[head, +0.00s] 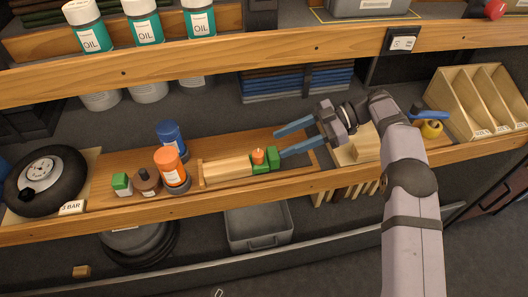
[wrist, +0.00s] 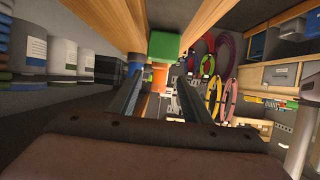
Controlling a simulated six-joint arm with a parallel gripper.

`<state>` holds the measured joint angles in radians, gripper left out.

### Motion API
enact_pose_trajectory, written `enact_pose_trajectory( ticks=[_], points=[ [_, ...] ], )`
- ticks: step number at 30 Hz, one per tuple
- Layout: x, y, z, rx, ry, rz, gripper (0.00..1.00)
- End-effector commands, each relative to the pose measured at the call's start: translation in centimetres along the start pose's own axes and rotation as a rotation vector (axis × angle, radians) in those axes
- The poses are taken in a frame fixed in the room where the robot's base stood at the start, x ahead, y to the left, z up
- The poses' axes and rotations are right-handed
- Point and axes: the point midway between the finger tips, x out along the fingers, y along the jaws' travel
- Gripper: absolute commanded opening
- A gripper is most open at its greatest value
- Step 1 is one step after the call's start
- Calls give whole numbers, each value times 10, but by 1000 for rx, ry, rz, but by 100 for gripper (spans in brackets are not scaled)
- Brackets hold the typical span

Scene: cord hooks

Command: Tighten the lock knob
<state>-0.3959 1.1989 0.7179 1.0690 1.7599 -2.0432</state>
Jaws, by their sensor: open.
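A small orange knob (head: 258,156) sits on a wooden block (head: 228,167) with green pieces (head: 273,158) at its right end, in a shallow wooden tray (head: 292,162). I take it for the lock knob. My gripper (head: 279,145) is open, its two blue fingers reaching left, with the nearer fingertip close to the green end. I cannot tell whether they touch. In the wrist view a green block (wrist: 164,46) shows above and between the open fingers (wrist: 160,70), with nothing seen clamped. An orange thing behind it is too unclear to name.
A black wheel with a gauge (head: 42,175) lies at far left. A wooden divider rack (head: 470,105) stands at right. The upper shelf (head: 200,62) overhangs.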

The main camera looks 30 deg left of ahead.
Motion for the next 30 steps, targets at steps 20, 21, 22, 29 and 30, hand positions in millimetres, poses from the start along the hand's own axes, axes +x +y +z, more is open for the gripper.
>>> enact_pose_trajectory(
  ticks=[20,21,22,29,30],
  points=[
    [66,0,-1,4,-2,0,44],
    [68,0,-1,4,-2,-1,44],
    [70,-1,0,4,-2,-1,44],
    [72,0,0,3,-2,1,44],
    [72,0,0,3,-2,0,44]
  ],
)
